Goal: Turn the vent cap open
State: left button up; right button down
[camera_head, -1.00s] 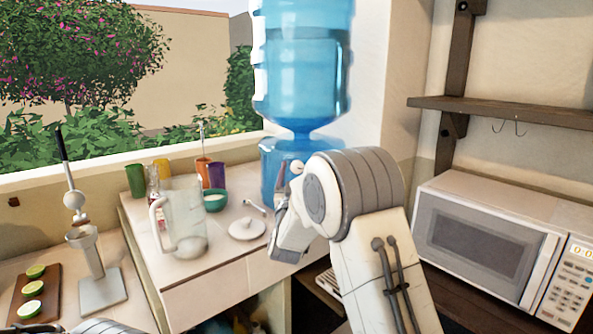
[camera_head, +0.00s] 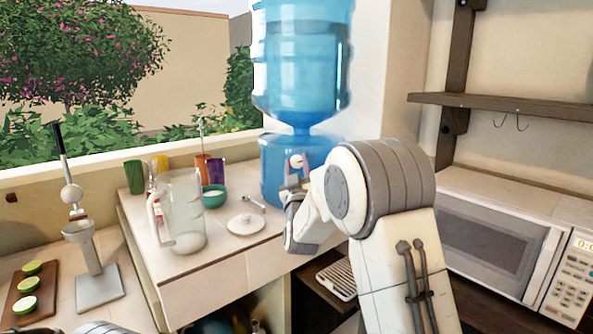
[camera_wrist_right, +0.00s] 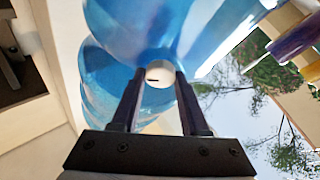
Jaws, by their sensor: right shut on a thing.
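The vent cap (camera_wrist_right: 160,72) is a small round white cap with a short dark mark, on the blue water dispenser (camera_wrist_right: 105,75). In the head view, the cap (camera_head: 296,161) shows small on the front of the dispenser's lower blue part (camera_head: 272,165), below the big blue bottle (camera_head: 300,65). My right gripper (camera_wrist_right: 161,74) is shut on the cap, with one dark finger at each side of it. In the head view, my right wrist and forearm partly cover the dispenser's lower part. My left gripper is not in view.
A glass pitcher (camera_head: 184,225), a white lid (camera_head: 246,224), a green bowl (camera_head: 214,197) and cups stand on the counter left of the dispenser. A microwave (camera_head: 490,235) stands at right, under a wooden shelf (camera_head: 510,105). A slatted tray (camera_head: 338,278) lies below my right arm.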

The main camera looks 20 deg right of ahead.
jog(key=n+y, duration=0.1)
jog(key=n, duration=0.1)
jog(key=n+y+b, duration=0.1)
jog(key=n, duration=0.2)
jog(key=shift+d+y, duration=0.1)
jog(key=shift+y, duration=0.2)
jog(key=n+y, duration=0.1)
jog(key=n, duration=0.2)
jog(key=n+g+y+b, duration=0.1)
jog(key=n, duration=0.1)
jog(key=shift+s+n, duration=0.1)
jog(key=shift+n, duration=0.3)
jog(key=n+g+b, duration=0.1)
jog(key=n, duration=0.3)
jog(key=shift+r+g+y+b, duration=0.1)
jog(key=shift+g+y+b, duration=0.25)
jog(key=shift+g+y, duration=0.05)
jog(key=shift+n+g+b, duration=0.6)
jog(key=shift+n, duration=1.1)
jog(key=shift+c, duration=2.2)
grip_release()
